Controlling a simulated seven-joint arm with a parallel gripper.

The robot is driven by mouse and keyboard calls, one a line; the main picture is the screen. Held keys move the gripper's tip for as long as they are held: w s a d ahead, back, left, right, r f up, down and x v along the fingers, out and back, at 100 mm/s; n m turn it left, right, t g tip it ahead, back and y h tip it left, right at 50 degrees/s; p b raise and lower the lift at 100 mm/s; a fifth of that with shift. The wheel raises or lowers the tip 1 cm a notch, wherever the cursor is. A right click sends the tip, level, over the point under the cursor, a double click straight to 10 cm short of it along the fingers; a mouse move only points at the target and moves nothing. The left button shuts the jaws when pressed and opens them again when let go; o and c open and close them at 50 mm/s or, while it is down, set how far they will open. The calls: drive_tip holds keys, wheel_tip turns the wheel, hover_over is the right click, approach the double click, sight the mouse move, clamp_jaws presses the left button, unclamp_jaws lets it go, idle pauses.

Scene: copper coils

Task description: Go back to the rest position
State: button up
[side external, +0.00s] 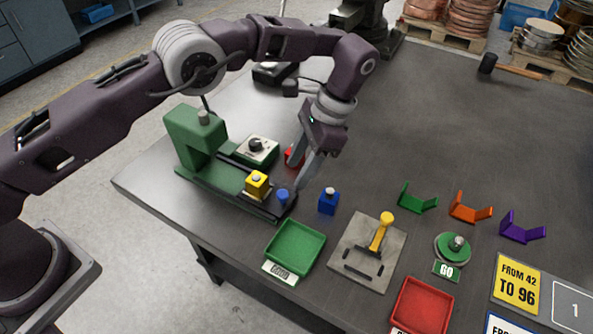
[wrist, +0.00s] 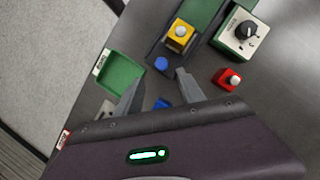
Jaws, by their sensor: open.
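My gripper (side external: 297,176) is open over the table, near the front end of the green machine (side external: 196,145). Its two fingers point down and stand apart in the wrist view (wrist: 159,80), with nothing held between them. The machine's dark rail carries a yellow block (side external: 257,185) and a blue knob (side external: 282,196) at its near end. A blue block (side external: 328,202) with a light top knob stands to the right of the fingers; in the wrist view a finger and the wrist body partly hide it. A red block (wrist: 228,79) is partly hidden by the gripper in the side view.
A dial box (side external: 256,150) stands behind the rail. In front are a green tray (side external: 277,263), a yellow-handled lever (side external: 381,234), a green GO button (side external: 455,246) and a red tray (side external: 405,312). Green, orange and purple brackets (side external: 470,207) lie right.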

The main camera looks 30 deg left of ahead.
drive_tip(key=s+a+r+n+t+h, duration=0.1)
drive_tip(key=s+a+r, duration=0.15)
drive_tip(key=r, duration=0.45)
drive_tip(key=s+a+r+n+t+h, duration=0.1)
drive_tip(key=a+r+n, duration=0.1)
drive_tip(key=a+r, duration=0.35)
drive_tip(key=s+a+r+n+t+h, duration=0.1)
drive_tip(key=s+a+r, duration=0.1)
drive_tip(key=r, duration=0.7)
drive_tip(key=s+a+r+n+t, duration=0.1)
drive_tip(key=s+a+r, duration=0.1)
drive_tip(key=s, duration=0.3)
drive_tip(key=s+a+r+n+t, duration=0.1)
drive_tip(key=s+a+r+t, duration=0.15)
drive_tip(key=s, duration=0.25)
drive_tip(key=s+a+f+n+t, duration=0.1)
drive_tip(key=s+f, duration=0.1)
drive_tip(key=s, duration=0.4)
drive_tip(key=s+a+f+n+t, duration=0.1)
drive_tip(key=s+a+f+n, duration=0.1)
drive_tip(key=s, duration=0.4)
drive_tip(key=shift+s, duration=0.15)
